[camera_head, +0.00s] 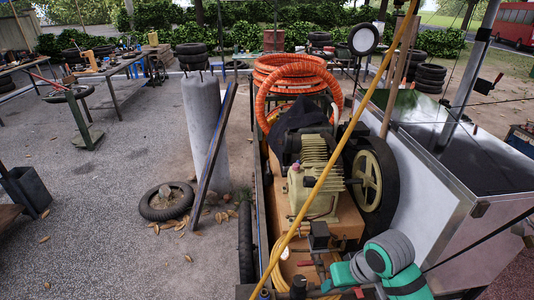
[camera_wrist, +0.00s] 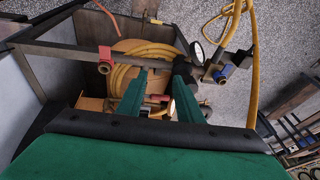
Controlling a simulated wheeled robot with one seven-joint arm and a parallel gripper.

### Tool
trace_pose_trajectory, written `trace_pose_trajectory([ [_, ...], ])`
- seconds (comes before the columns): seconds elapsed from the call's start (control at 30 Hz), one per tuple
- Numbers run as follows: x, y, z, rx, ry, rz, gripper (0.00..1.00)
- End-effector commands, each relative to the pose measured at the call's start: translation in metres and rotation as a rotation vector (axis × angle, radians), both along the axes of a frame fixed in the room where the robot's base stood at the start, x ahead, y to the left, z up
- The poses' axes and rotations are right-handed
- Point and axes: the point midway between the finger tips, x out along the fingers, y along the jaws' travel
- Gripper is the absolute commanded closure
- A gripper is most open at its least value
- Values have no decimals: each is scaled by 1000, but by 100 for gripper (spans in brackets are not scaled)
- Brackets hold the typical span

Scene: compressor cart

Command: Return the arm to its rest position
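My arm (camera_head: 392,265), teal and grey, reaches into the bottom right of the head view, above the front end of the compressor cart. The head view does not clearly show its fingertips. In the wrist view my gripper (camera_wrist: 163,75) has its two teal fingers apart, and I see no object held between them. Beyond the fingers lie a coiled yellow hose (camera_wrist: 122,75), a metal bar with fittings and a round gauge (camera_wrist: 195,53). The beige compressor (camera_head: 312,180) stands on the cart beside a dark flywheel (camera_head: 368,180).
A yellow hose (camera_head: 330,160) runs diagonally across the cart, close to my arm. A metal-sided box (camera_head: 450,190) stands at the right. Orange hose coils (camera_head: 292,75) lie at the cart's far end.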

Motion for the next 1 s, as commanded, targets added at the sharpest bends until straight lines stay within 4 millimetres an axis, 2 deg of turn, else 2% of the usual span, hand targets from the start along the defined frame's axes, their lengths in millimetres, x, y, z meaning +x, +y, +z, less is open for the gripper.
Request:
trace_pose_trajectory([
  [0.17,40,63,7,128,-160,27,67],
  [0.3,72,124,20,259,-315,36,67],
  [0.5,101,189,42,434,-509,-3,67],
  [0.6,109,212,51,511,-594,-41,67],
  [0.77,113,239,59,617,-707,-122,67],
  [1.0,103,264,52,718,-832,-272,67],
])
